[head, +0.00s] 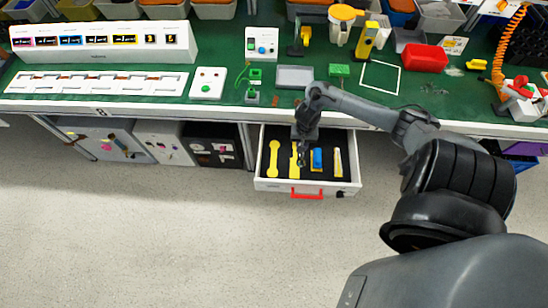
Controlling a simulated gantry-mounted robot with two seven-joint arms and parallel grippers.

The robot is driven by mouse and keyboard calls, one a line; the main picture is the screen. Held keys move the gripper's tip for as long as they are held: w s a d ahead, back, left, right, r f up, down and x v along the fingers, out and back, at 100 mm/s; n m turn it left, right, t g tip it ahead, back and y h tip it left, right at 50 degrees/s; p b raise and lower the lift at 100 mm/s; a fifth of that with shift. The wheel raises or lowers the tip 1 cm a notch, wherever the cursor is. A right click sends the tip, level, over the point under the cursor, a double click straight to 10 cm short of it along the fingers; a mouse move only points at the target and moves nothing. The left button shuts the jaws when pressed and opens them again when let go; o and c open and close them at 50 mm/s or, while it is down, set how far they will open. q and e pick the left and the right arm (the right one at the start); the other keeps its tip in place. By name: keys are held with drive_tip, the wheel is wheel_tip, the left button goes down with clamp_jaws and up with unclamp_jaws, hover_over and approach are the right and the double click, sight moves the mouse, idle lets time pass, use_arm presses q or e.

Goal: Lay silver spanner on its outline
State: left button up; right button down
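An open drawer (258,183) with a black inlay hangs out below the bench. At its left lies a yellow spanner-shaped outline (273,160). Beside it is a second yellow shape (294,168), partly hidden by my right gripper (302,157). The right gripper points down over the drawer, near this second shape; its fingers are too small and dark to tell open from shut. I cannot make out a silver spanner apart from the grey gripper. A blue item (317,159) and a pale yellow item (338,162) lie further right in the drawer. My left gripper is not in view.
The drawer has a red handle (307,194) at its front. The green bench top (225,100) above carries a grey tray (294,77), a red bin (426,58) and a white square outline (380,77). The floor before the drawer is clear.

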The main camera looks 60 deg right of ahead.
drive_tip(key=b, duration=0.5)
hover_over(274, 159)
wheel_tip(274, 159, down, 7)
drive_tip(key=shift+w+r, duration=0.1)
drive_tip(key=shift+r, duration=0.05)
drive_tip(key=shift+f+b, duration=1.55)
drive_tip(key=shift+f, duration=0.5)
drive_tip(key=shift+r, duration=0.1)
drive_tip(key=c, duration=1.1)
unclamp_jaws()
drive_tip(key=shift+o, duration=0.2)
